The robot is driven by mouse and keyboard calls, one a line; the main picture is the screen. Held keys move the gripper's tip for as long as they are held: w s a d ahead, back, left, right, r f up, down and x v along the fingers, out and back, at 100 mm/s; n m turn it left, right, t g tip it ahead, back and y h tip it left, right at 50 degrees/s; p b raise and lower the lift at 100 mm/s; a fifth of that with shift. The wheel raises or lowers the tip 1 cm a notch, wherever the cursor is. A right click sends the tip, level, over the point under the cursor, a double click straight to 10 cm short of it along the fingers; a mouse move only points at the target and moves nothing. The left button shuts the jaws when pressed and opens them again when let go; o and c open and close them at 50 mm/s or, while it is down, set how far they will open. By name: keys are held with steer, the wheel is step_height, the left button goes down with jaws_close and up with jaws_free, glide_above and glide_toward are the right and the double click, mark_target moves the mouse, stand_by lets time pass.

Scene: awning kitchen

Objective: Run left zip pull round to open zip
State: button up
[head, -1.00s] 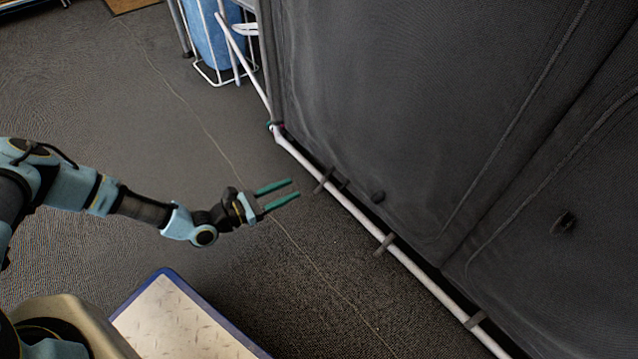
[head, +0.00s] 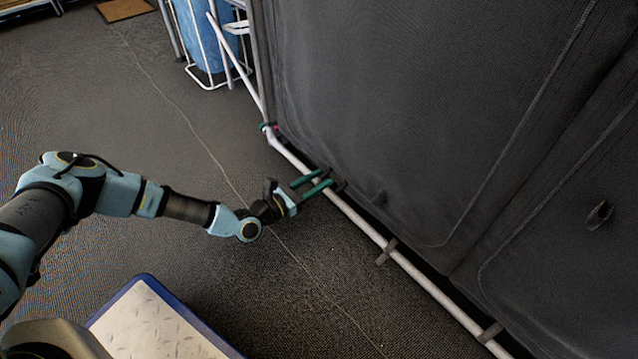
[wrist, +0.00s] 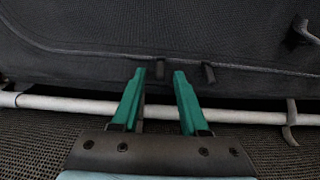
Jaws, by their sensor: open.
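The dark fabric panel (head: 400,110) has a zip line (wrist: 90,52) along its lower edge. Two small dark pulls hang from it in the wrist view. The left zip pull (wrist: 160,67) appears between my fingertips, apart from both or nearly so; depth is hard to tell. The right pull (wrist: 208,72) is just outside my right finger. My gripper (head: 326,176) is open, with green fingers reaching over the white bottom rail to the panel's foot. In the head view the fingers partly hide the pulls.
A white rail (head: 355,220) runs along the panel's foot, with dark straps (head: 387,251) around it. A white rack with a blue bag (head: 208,40) stands at the back. A blue-edged board (head: 150,320) lies in front. The floor between is clear.

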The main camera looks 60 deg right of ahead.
steer(key=shift+s+d, duration=0.1)
steer(key=shift+d, duration=0.2)
jaws_close()
stand_by(1.3)
